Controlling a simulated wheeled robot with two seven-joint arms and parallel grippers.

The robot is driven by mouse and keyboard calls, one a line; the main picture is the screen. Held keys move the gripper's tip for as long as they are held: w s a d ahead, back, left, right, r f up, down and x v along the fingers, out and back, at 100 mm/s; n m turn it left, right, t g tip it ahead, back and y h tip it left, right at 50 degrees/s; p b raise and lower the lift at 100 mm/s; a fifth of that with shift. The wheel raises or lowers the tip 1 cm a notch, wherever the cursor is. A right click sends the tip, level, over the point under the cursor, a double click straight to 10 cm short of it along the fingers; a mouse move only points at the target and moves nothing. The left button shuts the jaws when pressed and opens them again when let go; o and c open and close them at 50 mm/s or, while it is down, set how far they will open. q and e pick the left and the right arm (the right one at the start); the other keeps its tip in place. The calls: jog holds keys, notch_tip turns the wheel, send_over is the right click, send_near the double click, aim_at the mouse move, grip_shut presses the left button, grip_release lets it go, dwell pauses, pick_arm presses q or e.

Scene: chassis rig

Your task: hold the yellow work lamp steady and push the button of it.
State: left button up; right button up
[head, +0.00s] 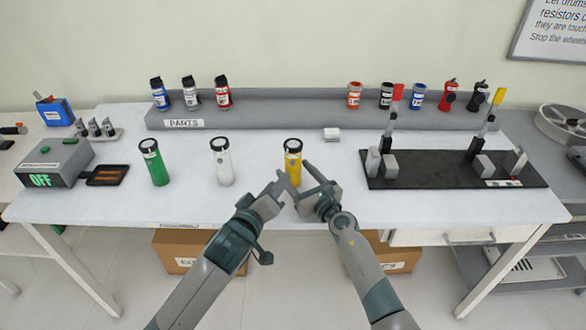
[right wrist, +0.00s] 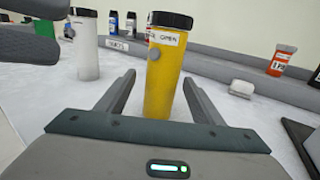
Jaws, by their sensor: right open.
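The yellow work lamp (head: 293,165) stands upright on the white table, with a black top and a white label. In the right wrist view the yellow lamp (right wrist: 165,85) shows a round grey button below the label. My right gripper (head: 308,178) is open at the lamp's near side. In the right wrist view its fingers (right wrist: 155,85) point at the lamp from both sides, not closed on it. My left gripper (head: 280,182) is beside the lamp at its lower left. Its fingers (right wrist: 35,45) look spread and empty at the upper left of the right wrist view.
A white lamp (head: 222,162) and a green lamp (head: 153,163) stand to the left. A grey parts shelf (head: 290,116) with several small containers runs along the back. A black board (head: 450,172) with levers lies to the right. A small white block (head: 331,134) lies behind the yellow lamp.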

jog(key=shift+w+a+r, duration=0.3)
jog(key=shift+w+a, duration=0.25)
jog(key=shift+a, duration=0.05)
jog(key=shift+w+a+f, duration=0.1)
jog(key=shift+w, duration=0.2)
jog(key=shift+w+d+f, duration=0.25)
jog(key=shift+f, duration=0.1)
jog(key=c, duration=1.4)
pick_arm(q)
grip_shut()
pick_arm(e)
jog(key=shift+o, duration=0.2)
